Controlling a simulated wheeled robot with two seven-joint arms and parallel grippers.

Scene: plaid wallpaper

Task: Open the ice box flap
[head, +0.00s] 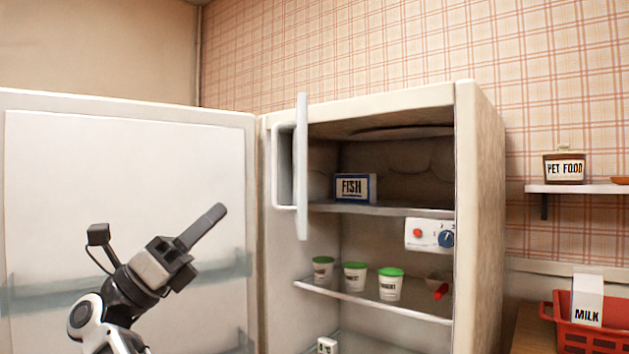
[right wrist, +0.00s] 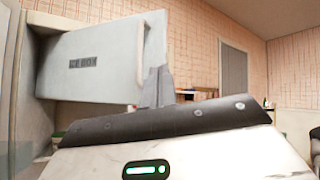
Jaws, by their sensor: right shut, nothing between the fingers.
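The ice box flap (head: 301,165) stands swung out and edge-on at the left of the ice compartment, whose inside is open to view. Its white handle (head: 283,166) shows on the flap's left side. In the right wrist view the flap's front (right wrist: 95,75) shows an ICE BOX label, with the handle (right wrist: 152,55) at its right edge. My right gripper (head: 216,213) is shut and empty, left of and below the flap in the head view, apart from it. My left gripper is not in view.
The fridge door (head: 130,135) is wide open on the left, behind my right arm. A FISH box (head: 354,187) sits in the ice compartment. Several green-lidded tubs (head: 355,277) stand on the shelf below. A red basket (head: 600,338) with a MILK carton (head: 587,299) stands at right.

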